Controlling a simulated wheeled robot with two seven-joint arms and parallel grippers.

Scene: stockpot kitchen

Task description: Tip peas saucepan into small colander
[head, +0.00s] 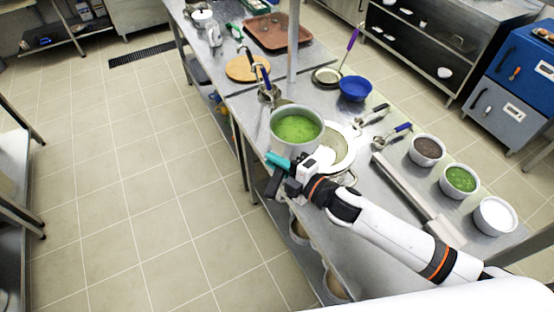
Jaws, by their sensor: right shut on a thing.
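The peas saucepan (299,147) is a grey metal pan filled with green contents (297,128). It looks upright, and its teal handle (277,159) points toward the lower left. My right gripper (282,167) is shut on that handle. A pale round vessel with a wide rim (350,151), seemingly the small colander, stands just right of the pan. The pan and my gripper hide its left part, and its holes are too small to make out. I cannot tell whether the pan touches it. My left gripper is not in view.
Bowls with brown (427,150), green (459,181) and white (494,215) contents stand along the counter's right side. A long metal bar (410,190) lies beside my right arm. A blue bowl (354,89) and a wooden board (246,68) stand farther back, near an upright post (293,45).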

